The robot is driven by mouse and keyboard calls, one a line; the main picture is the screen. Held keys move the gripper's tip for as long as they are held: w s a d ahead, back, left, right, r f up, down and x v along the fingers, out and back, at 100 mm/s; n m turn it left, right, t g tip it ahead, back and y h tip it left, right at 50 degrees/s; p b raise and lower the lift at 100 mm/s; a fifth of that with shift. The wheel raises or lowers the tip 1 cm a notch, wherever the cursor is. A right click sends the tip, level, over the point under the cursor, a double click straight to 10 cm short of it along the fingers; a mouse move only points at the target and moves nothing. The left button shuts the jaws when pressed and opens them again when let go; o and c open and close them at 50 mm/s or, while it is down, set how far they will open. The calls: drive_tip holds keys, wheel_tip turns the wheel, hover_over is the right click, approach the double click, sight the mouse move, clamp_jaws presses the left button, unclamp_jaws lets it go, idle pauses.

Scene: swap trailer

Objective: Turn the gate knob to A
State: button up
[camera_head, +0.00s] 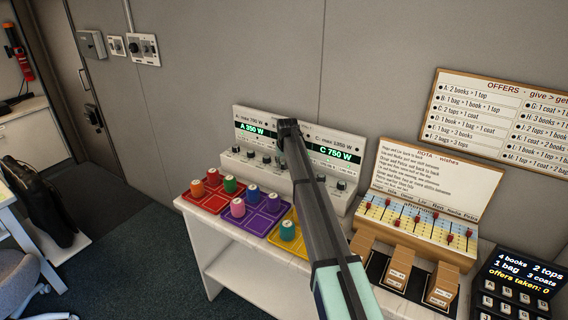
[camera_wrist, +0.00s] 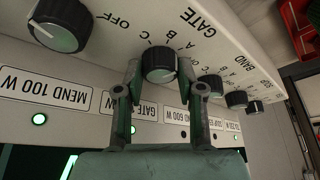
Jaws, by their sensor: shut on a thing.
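The gate knob (camera_wrist: 159,62) is a round black knob with a grey face in the wrist view, under the printed word GATE. Marks OFF, C, B and A are printed around it. My gripper (camera_wrist: 160,85) is shut on the gate knob, one finger on each side. I cannot tell for sure which mark its pointer faces. In the head view the white control panel (camera_head: 256,124) stands at the back of the bench, with displays reading A 350 W and C 750 W. My arm crosses in front of the panel's middle and hides the gate knob there.
A larger knob (camera_wrist: 58,27) is left of the gate knob in the wrist view, and smaller knobs (camera_wrist: 210,86) are to its right. On the bench are coloured trays with pegs (camera_head: 237,207), a wishes board (camera_head: 436,178) and cardboard boxes (camera_head: 398,268).

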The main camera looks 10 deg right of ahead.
drive_tip(key=o, duration=1.1)
drive_tip(key=shift+f, duration=0.1)
drive_tip(key=shift+o, duration=0.2)
drive_tip(key=v, duration=1.2)
drive_tip(key=shift+a, duration=0.1)
